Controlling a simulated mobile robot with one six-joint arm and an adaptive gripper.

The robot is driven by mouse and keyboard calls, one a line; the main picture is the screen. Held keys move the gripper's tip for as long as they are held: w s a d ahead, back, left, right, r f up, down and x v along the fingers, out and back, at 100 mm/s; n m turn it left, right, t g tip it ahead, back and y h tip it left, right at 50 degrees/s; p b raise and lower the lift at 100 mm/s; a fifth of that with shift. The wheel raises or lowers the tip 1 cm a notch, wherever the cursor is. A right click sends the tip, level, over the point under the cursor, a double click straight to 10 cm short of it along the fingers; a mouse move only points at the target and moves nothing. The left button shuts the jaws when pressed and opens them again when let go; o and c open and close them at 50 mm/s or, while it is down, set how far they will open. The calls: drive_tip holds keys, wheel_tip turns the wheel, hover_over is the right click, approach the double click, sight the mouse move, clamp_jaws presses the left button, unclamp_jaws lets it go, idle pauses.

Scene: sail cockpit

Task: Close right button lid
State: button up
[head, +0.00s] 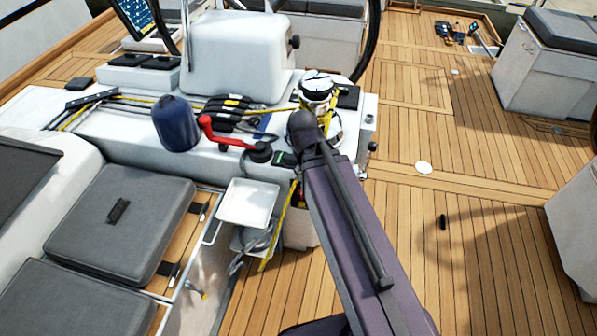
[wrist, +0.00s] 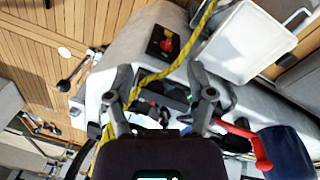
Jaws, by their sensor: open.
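In the wrist view a black button unit (wrist: 166,43) with a red middle is on the white front face of the console (wrist: 130,52). The red shows, so a lid does not cover it. The lid's outline and angle are too small to tell. My gripper (wrist: 160,70) is open and empty, with its fingertips apart below the unit in the picture. A yellow rope (wrist: 182,52) runs beside the unit and across between the fingers. In the head view my arm hides my gripper and most of the unit; a small dark red patch beside the arm may be part of it.
A white tray (head: 248,203) hangs at the console front, left of my arm. A red winch handle (head: 222,138) and a blue cover (head: 176,123) stand on top. Grey cushions (head: 120,222) lie left. The wooden deck (head: 430,110) to the right is mostly free.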

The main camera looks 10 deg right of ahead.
drive_tip(key=w+f+h+b, duration=0.4)
drive_tip(key=f+h+b, duration=0.3)
drive_tip(key=f+b, duration=0.45)
drive_tip(key=w+a+f+t+h+b, duration=0.1)
drive_tip(key=a+t+h+b, duration=0.2)
drive_tip(key=b, duration=0.9)
drive_tip(key=w+a+f+t+h+b, duration=0.1)
drive_tip(key=w+a+t+h+b, duration=0.1)
drive_tip(key=a+h+b, duration=0.7)
drive_tip(key=shift+a+f+t+b, duration=0.35)
drive_tip(key=shift+a+t+b, duration=0.2)
drive_tip(key=shift+b, duration=1.5)
drive_tip(key=shift+w+d, duration=0.1)
drive_tip(key=shift+d, duration=0.05)
drive_tip(key=shift+p+x, duration=1.85)
drive_tip(key=shift+x, duration=4.9)
clamp_jaws()
